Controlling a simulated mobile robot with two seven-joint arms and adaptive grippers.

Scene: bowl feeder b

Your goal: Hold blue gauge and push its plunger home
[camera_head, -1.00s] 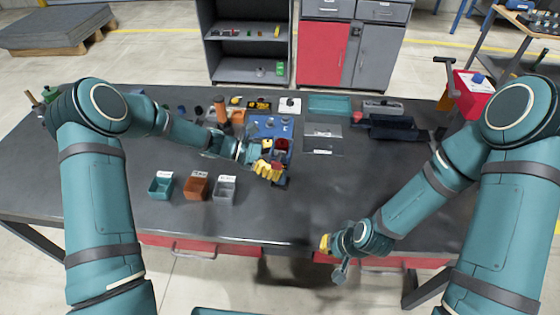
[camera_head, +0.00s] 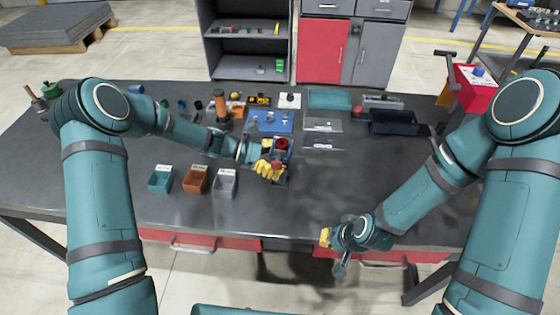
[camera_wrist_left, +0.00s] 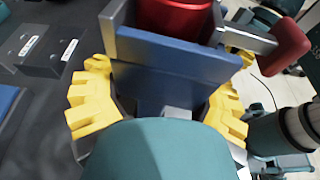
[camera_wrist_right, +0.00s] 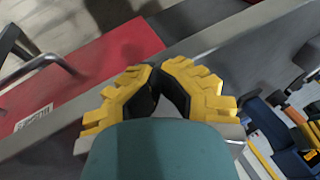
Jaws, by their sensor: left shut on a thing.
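The blue gauge (camera_wrist_left: 175,62) sits between the yellow fingers of my left gripper (camera_wrist_left: 160,105) in the left wrist view. It has a blue slab body and a red cylinder (camera_wrist_left: 175,18). A grey rod with a red end cap (camera_wrist_left: 286,47), apparently the plunger, sticks out to the right. In the head view my left gripper (camera_head: 268,168) holds the gauge above the bench, with its red part (camera_head: 281,143) showing. My right gripper (camera_head: 326,237) is apart from the gauge, near the bench's front edge. Its fingertips meet in the right wrist view (camera_wrist_right: 157,68), with nothing between them.
Three small bins, teal (camera_head: 160,180), brown (camera_head: 196,181) and grey (camera_head: 225,184), stand left of the gauge. A blue tray (camera_head: 270,122) and clear plates (camera_head: 323,124) lie behind it. A dark tray (camera_head: 395,122) is at back right. The right-centre bench is clear.

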